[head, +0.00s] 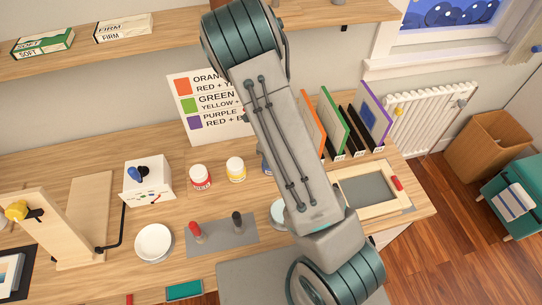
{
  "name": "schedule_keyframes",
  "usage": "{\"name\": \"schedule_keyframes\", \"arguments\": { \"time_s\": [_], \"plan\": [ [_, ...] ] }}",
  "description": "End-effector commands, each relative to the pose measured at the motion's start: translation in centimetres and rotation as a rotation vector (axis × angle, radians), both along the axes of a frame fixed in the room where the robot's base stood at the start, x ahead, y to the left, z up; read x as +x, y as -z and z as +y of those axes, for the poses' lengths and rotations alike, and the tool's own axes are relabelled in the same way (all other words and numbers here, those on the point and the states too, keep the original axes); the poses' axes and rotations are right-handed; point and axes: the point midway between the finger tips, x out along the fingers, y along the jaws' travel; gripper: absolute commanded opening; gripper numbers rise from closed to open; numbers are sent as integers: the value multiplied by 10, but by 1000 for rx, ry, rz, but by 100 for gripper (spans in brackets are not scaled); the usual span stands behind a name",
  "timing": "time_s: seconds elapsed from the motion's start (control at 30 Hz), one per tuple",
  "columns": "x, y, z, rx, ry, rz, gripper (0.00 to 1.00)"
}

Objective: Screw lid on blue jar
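A small sliver of blue (266,168) shows on the desk just left of my arm. It stands in line with the red and yellow jars and looks like the blue jar, mostly hidden behind my arm. I cannot tell whether its top is covered. A pale round item (278,212) lies half hidden by the arm's left edge; I cannot tell whether it is a lid or a dish. No other likely lid shows. My gripper is out of view; only my arm links cross the picture.
A red jar (200,178) and a yellow jar (236,170) stand left of the blue sliver. A white bowl (154,243), a white box (148,181) and a grey mat (222,236) with red and black pieces are nearby. A framed screen (367,187) lies right.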

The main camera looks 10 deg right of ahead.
Motion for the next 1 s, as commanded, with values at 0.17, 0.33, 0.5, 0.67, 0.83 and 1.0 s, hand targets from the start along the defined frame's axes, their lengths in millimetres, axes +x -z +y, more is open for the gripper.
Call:
{"name": "schedule_keyframes", "arguments": {
  "time_s": [0.17,0.33,0.5,0.67,0.83,1.0],
  "plan": [
    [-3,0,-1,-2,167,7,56],
    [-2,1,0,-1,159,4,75],
    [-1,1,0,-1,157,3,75],
    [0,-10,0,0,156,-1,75],
    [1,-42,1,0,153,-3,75],
    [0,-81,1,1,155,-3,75]
  ]
}}
